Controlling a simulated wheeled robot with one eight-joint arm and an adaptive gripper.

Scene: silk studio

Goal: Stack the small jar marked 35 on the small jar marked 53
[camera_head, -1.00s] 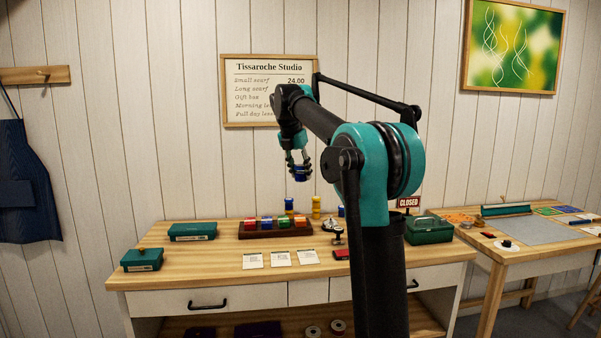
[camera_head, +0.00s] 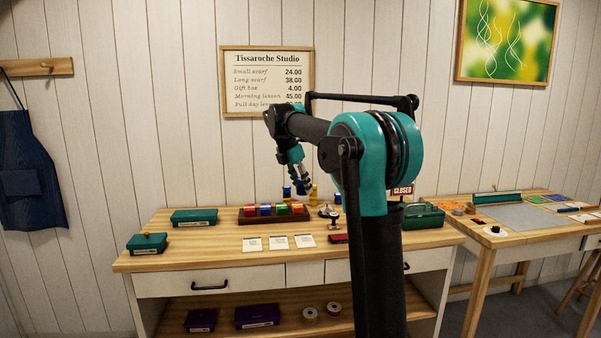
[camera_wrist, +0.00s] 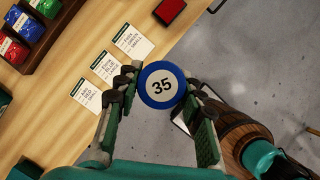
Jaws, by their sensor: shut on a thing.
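In the wrist view, my gripper (camera_wrist: 160,92) is shut on the small jar marked 35 (camera_wrist: 161,85), whose round top has a blue rim and a white disc.
A dark rack (camera_head: 252,219) of coloured packets stands on the bench (camera_head: 200,250). Three white cards (camera_head: 278,242) lie in front of it. Teal boxes (camera_head: 194,217) are at left and a green case (camera_head: 424,215) at right. The wrist view shows a wooden barrel (camera_wrist: 240,135).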

